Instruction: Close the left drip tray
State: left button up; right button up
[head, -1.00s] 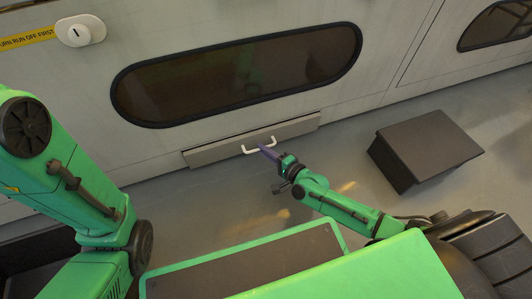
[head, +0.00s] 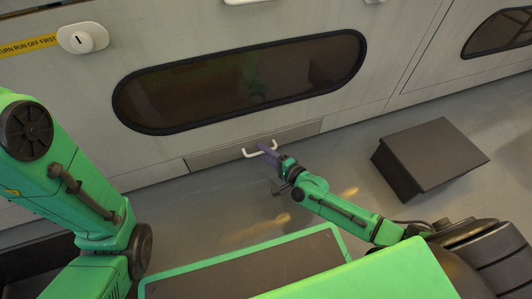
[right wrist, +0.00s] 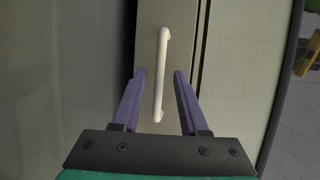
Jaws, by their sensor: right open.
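The left drip tray (head: 215,153) is a long grey panel low in the machine wall, under a dark oval window. Its front looks about level with the wall. A white bar handle (head: 248,154) sits at its middle, and the handle also shows upright in the right wrist view (right wrist: 161,65). My right gripper (head: 266,147) is at the handle with its purple fingers open. In the right wrist view its fingertips (right wrist: 160,74) stand on either side of the handle, with gaps showing. My left arm comes in at the left, but its gripper is out of view.
A dark box (head: 430,155) stands on the floor to the right of the tray. The oval window (head: 240,80) is above the tray, and a white knob (head: 83,38) is at upper left beside a yellow label (head: 28,45).

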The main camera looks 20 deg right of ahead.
jog(key=p+v, duration=0.5)
jog(key=v, duration=0.9)
jog(key=shift+s, duration=0.3)
jog(key=shift+d, duration=0.15)
